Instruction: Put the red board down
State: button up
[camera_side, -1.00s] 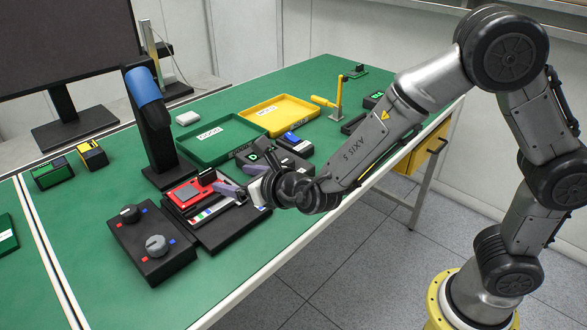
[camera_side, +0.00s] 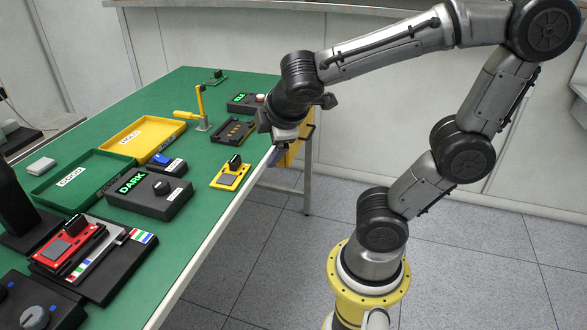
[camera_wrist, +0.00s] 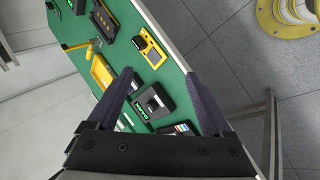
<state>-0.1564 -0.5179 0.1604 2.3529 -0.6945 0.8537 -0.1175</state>
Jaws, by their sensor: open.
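The red board (camera_side: 68,247), with a grey panel and a black block on it, lies on the black fixture (camera_side: 112,283) with coloured strips at the lower left of the side view. My gripper (camera_side: 282,143) is far from it, above the table's right edge. In the wrist view my gripper (camera_wrist: 162,76) has its two fingers spread with nothing between them. That view shows a coloured strip of the fixture (camera_wrist: 182,128) near the right finger; the red board cannot be made out there.
A yellow board (camera_side: 231,176) lies near the table edge beside the black DARK box (camera_side: 149,198). Green (camera_side: 87,180) and yellow (camera_side: 140,146) trays sit behind. A yellow lever (camera_side: 201,105) stands upright. A knobbed black box (camera_side: 36,308) is at the lower left.

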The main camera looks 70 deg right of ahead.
jog(key=s+a+m+y, duration=0.5)
jog(key=s+a+m, duration=0.2)
jog(key=shift+s+f+m, duration=0.15)
jog(key=shift+s+m, duration=0.15)
jog(key=shift+s, duration=0.05)
